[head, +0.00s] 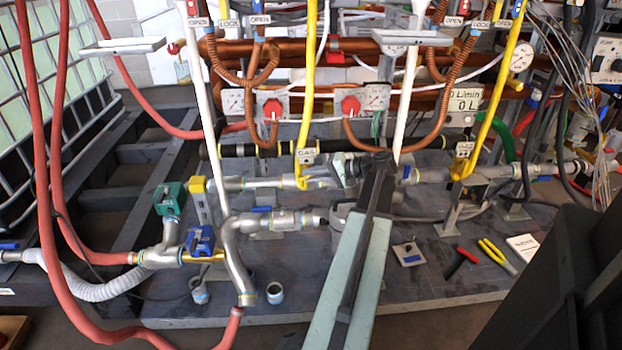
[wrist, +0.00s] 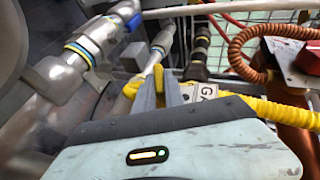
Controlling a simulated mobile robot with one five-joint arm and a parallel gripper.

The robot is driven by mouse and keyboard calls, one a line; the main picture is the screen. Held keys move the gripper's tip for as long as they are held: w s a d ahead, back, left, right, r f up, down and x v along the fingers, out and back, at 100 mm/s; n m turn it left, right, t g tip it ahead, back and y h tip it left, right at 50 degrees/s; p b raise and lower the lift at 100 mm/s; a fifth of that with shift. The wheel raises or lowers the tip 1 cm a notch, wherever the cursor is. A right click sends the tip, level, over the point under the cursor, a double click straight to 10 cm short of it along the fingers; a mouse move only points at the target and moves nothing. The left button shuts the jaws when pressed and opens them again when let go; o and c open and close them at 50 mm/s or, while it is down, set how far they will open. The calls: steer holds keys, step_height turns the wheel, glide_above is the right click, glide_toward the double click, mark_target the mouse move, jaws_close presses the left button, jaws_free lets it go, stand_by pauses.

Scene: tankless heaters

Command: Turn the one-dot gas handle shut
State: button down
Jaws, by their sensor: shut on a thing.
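The left yellow gas pipe (head: 309,90) comes down to a tag marked GAS (head: 307,156) on a grey pipe; I cannot read its dots. A yellow handle (head: 316,183) is at its foot. My gripper (head: 340,172) reaches it from the right. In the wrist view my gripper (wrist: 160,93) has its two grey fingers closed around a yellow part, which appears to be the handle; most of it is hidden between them. The GA part of the tag (wrist: 208,92) shows just right of the fingers. A second gas tag (head: 464,149) is on the right yellow pipe.
Copper pipes and red valve knobs (head: 351,106) stand behind. A silver pipe with a blue handle (head: 262,209) runs low in front. Red hoses (head: 62,200) hang at left.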

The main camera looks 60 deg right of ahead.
steer(key=shift+d+r, duration=0.1)
steer(key=shift+d, duration=0.3)
steer(key=c, duration=1.4)
jaws_free()
steer(key=shift+c, duration=0.2)
steer(key=shift+a, duration=0.1)
